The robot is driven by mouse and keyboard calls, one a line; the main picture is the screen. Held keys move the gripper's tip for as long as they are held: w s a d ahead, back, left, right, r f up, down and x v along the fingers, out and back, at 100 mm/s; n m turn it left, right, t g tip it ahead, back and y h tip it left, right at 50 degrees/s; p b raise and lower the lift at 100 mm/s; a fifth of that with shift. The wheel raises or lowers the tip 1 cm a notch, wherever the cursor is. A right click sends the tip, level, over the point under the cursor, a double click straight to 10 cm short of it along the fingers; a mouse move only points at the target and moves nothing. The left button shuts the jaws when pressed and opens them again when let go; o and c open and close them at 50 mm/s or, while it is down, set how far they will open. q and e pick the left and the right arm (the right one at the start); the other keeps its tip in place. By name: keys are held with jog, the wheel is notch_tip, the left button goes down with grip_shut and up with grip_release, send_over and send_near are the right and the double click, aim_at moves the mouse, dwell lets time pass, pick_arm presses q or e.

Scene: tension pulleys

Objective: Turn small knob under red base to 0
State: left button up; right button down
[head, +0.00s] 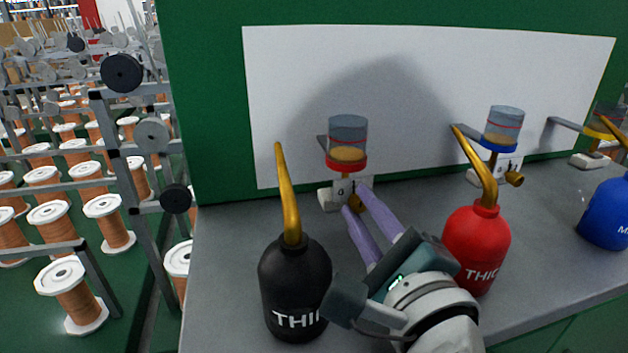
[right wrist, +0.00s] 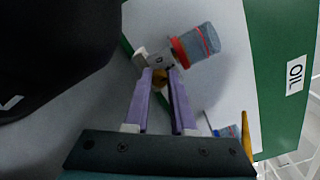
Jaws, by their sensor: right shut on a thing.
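An oiler with a clear cup (head: 347,130) and a red base (head: 346,163) stands in front of the white panel. Below the red base is a white block (head: 336,194) with dark markings too small to read surely. A small brass knob (head: 358,204) sticks out from this block. My right gripper (head: 355,197) reaches the knob with its two purple fingers. In the right wrist view the knob (right wrist: 161,79) sits between the fingertips, and the gripper is shut on it. The fingers partly hide the knob, so its setting cannot be read. My left gripper is not in view.
A black bottle (head: 293,290) with a gold spout stands left of my right gripper, and a red bottle (head: 476,245) stands close on its right. A blue-based oiler (head: 500,145) and a blue bottle (head: 608,213) are farther right. Copper spools (head: 75,290) fill racks at left.

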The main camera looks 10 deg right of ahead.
jog(key=shift+n, duration=0.4)
jog(key=n+p, duration=0.1)
jog(key=n, duration=0.2)
jog(key=shift+r, duration=0.1)
jog(key=n, duration=0.2)
jog(key=shift+n+p, duration=0.3)
jog(key=shift+p, duration=0.05)
jog(key=n+p, duration=0.1)
jog(key=n, duration=0.3)
jog(key=shift+n, duration=0.7)
jog(key=c, duration=0.7)
grip_release()
jog(key=shift+c, duration=0.2)
